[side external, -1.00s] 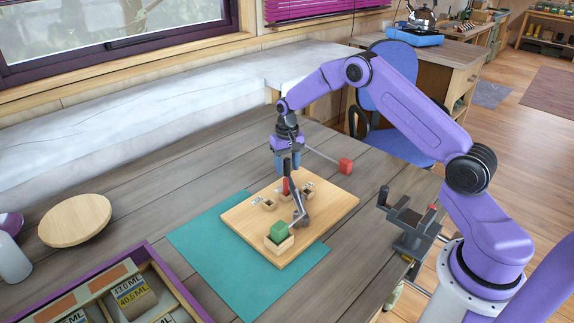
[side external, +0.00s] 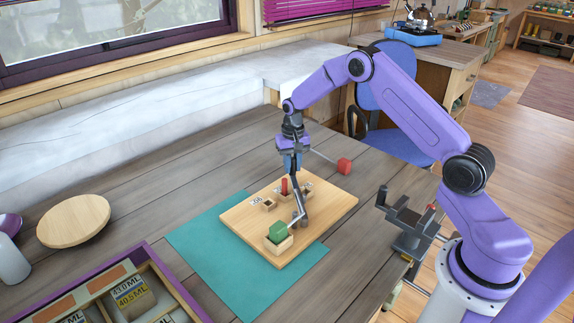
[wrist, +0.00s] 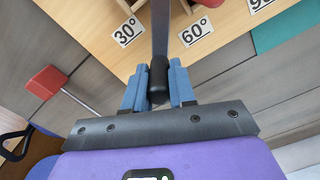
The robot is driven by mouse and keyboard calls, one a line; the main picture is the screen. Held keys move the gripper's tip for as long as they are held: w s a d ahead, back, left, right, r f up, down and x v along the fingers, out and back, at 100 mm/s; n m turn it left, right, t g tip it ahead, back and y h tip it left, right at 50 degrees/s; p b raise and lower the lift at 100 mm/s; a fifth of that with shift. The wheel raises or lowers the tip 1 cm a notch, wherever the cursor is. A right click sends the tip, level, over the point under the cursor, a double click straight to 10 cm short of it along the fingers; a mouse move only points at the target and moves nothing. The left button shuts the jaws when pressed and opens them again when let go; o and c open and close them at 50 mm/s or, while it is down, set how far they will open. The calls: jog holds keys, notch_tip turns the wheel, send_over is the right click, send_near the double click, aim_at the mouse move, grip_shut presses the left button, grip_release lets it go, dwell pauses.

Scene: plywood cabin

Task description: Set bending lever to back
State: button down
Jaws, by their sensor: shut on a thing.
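The bending lever is a grey metal bar (side external: 301,205) rising from the wooden board (side external: 335,208); it also shows in the wrist view (wrist: 160,28). Its black end grip (wrist: 158,78) sits between the blue fingers of my gripper (wrist: 158,88), which is shut on it. In the side view my gripper (side external: 292,162) is above the board's back part, with the lever slanting slightly down to the right below it. A red peg (side external: 284,186) stands left of the lever. A green block (side external: 277,231) sits in a wooden holder at the board's front. Number plates 30° (wrist: 127,32) and 60° (wrist: 196,32) show beside the lever.
A rod with a red block (side external: 344,166) sticks out behind my gripper. A teal mat (side external: 205,245) lies under the board. A clamp-like tool (side external: 409,215) is at the table's right edge. A round wooden disc (side external: 74,221) and a compartment tray (side external: 165,275) are at left.

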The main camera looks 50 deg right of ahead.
jog(key=s+d+m, duration=0.4)
jog(key=s+d, duration=0.1)
jog(key=shift+s, duration=0.25)
jog(key=s+d+m, duration=0.1)
jog(key=s, duration=0.1)
jog(key=s+m, duration=0.2)
jog(key=s, duration=0.1)
jog(key=s+d+m, duration=0.1)
jog(key=s+m, duration=0.1)
jog(key=s, duration=0.1)
jog(key=shift+s+d, duration=0.1)
jog(key=shift+d, duration=0.2)
jog(key=shift+s+m, duration=0.8)
jog(key=shift+s, duration=0.1)
jog(key=c, duration=0.9)
grip_release()
notch_tip(320, 180, up, 18)
jog(key=shift+f, duration=0.25)
